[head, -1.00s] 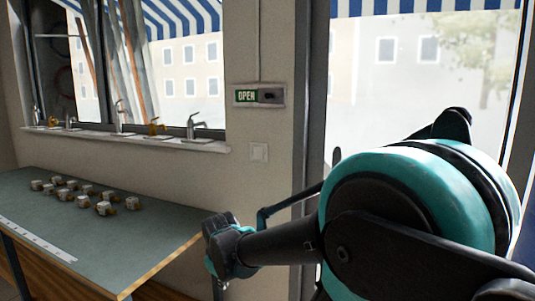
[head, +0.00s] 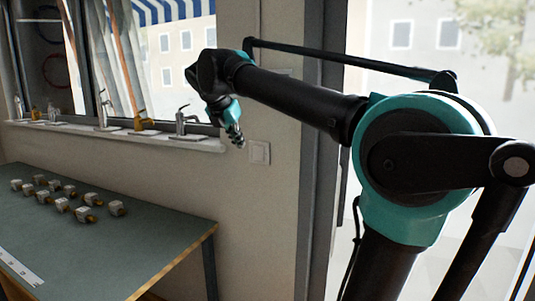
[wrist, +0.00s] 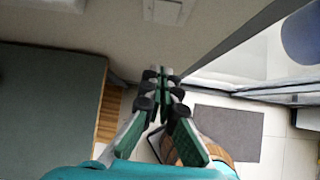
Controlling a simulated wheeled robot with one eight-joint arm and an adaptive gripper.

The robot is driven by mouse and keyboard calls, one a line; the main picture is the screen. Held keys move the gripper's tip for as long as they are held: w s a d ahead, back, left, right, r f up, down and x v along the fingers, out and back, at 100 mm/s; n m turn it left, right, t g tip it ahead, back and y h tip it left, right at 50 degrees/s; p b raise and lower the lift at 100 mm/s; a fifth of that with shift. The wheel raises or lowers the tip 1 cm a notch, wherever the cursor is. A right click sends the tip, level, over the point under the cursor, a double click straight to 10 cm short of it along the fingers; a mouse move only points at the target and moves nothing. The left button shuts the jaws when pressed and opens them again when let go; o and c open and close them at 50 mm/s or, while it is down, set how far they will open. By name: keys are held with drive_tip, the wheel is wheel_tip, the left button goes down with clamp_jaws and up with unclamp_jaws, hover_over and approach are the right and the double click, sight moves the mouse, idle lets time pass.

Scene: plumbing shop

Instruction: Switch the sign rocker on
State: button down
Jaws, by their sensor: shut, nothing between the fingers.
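A pale square wall switch (head: 259,152) is on the wall between the window and the glass door. I take it to be the sign rocker; which way it is pressed is too small to tell. It also shows at the top edge of the wrist view (wrist: 164,11), partly cut off. My gripper (head: 238,141) is shut and empty. In the head view it hangs just left of the switch, pointing down; the gap in depth cannot be told. In the wrist view my gripper (wrist: 160,73) appears below the switch, apart from it. The OPEN sign is hidden behind my arm.
A green-topped workbench (head: 120,245) with several small valve fittings (head: 60,204) stands at lower left. Several taps (head: 185,122) stand on the window sill (head: 120,139) beside my gripper. A dark mat (wrist: 225,130) lies on the floor.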

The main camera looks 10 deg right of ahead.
sight(258, 160)
drive_tip(key=shift+w+d+r+n, duration=0.2)
drive_tip(key=shift+r+n, duration=0.1)
drive_tip(key=shift+r, duration=0.2)
drive_tip(key=shift+f, duration=0.15)
drive_tip(key=shift+w+d+r+x, duration=0.25)
drive_tip(key=shift+w+r+x, duration=0.1)
drive_tip(key=shift+x, duration=1.75)
drive_tip(key=shift+w+d+r+x, duration=0.25)
drive_tip(key=shift+w+x, duration=0.1)
drive_tip(key=shift+x, duration=1.75)
drive_tip(key=shift+w+d+r+x, duration=0.2)
drive_tip(key=shift+w+r+x, duration=0.15)
drive_tip(key=shift+x, duration=1.75)
drive_tip(key=shift+w+d+f, duration=0.2)
drive_tip(key=shift+w, duration=0.05)
drive_tip(key=shift+r, duration=0.2)
